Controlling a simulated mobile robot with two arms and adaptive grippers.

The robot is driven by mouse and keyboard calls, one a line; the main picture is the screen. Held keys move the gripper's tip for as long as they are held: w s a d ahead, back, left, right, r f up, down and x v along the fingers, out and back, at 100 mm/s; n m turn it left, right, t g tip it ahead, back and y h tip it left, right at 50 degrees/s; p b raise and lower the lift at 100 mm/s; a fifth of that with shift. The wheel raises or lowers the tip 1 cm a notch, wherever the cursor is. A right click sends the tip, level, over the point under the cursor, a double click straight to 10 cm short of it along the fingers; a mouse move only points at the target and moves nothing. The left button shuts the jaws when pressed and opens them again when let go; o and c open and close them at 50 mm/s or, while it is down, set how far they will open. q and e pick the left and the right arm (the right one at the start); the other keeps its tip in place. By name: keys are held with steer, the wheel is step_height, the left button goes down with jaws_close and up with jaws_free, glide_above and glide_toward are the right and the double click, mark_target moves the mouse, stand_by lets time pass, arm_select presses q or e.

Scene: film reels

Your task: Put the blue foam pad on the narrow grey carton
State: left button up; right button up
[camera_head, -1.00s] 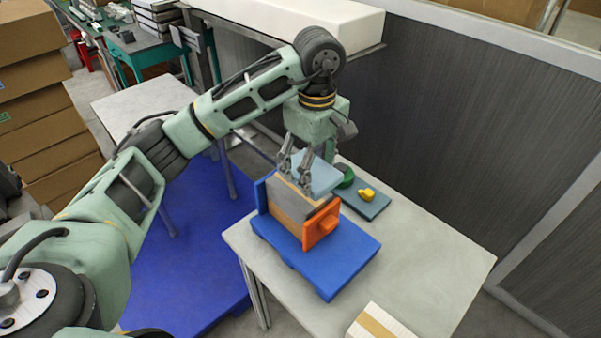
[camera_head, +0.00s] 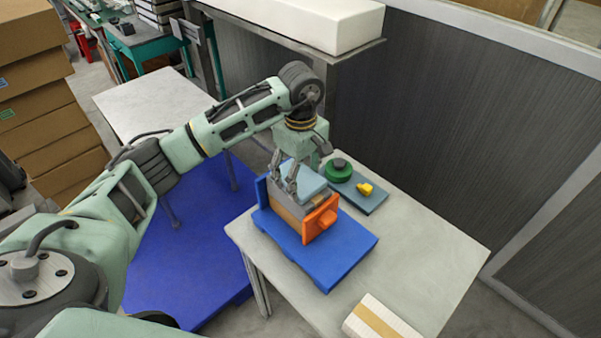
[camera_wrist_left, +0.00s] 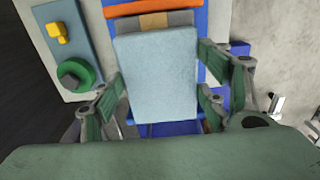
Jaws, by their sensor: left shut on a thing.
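My left gripper (camera_head: 283,188) is shut on the light blue foam pad (camera_head: 311,181), with its fingers along two sides of the pad. The pad lies flat directly over the narrow grey carton (camera_head: 286,207), which has a tan band. I cannot tell whether pad and carton touch. In the left wrist view the pad (camera_wrist_left: 158,75) sits between the fingers (camera_wrist_left: 157,104) and covers most of the carton, whose end (camera_wrist_left: 180,18) shows beyond it. The carton stands on a blue base between a blue upright and an orange panel. My right gripper is not in view.
The blue base (camera_head: 335,262) and orange panel (camera_head: 320,218) stand on the pale table (camera_head: 420,245). A flat blue-grey mat (camera_head: 374,203) with a yellow piece (camera_head: 365,188) and a green round thing (camera_head: 338,172) lie behind. A white box with a tan band (camera_head: 380,318) is at the front.

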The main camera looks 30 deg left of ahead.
mark_target(301, 178)
arm_select(q)
steer(key=o, duration=0.9)
steer(key=shift+f, duration=0.1)
steer(key=shift+o, duration=0.2)
steer(key=shift+r+p, duration=0.2)
steer(key=shift+p, duration=0.1)
steer(key=shift+w+r+b, duration=0.1)
steer(key=shift+r+b, duration=0.25)
step_height(301, 178, up, 11)
steer(key=b, duration=0.2)
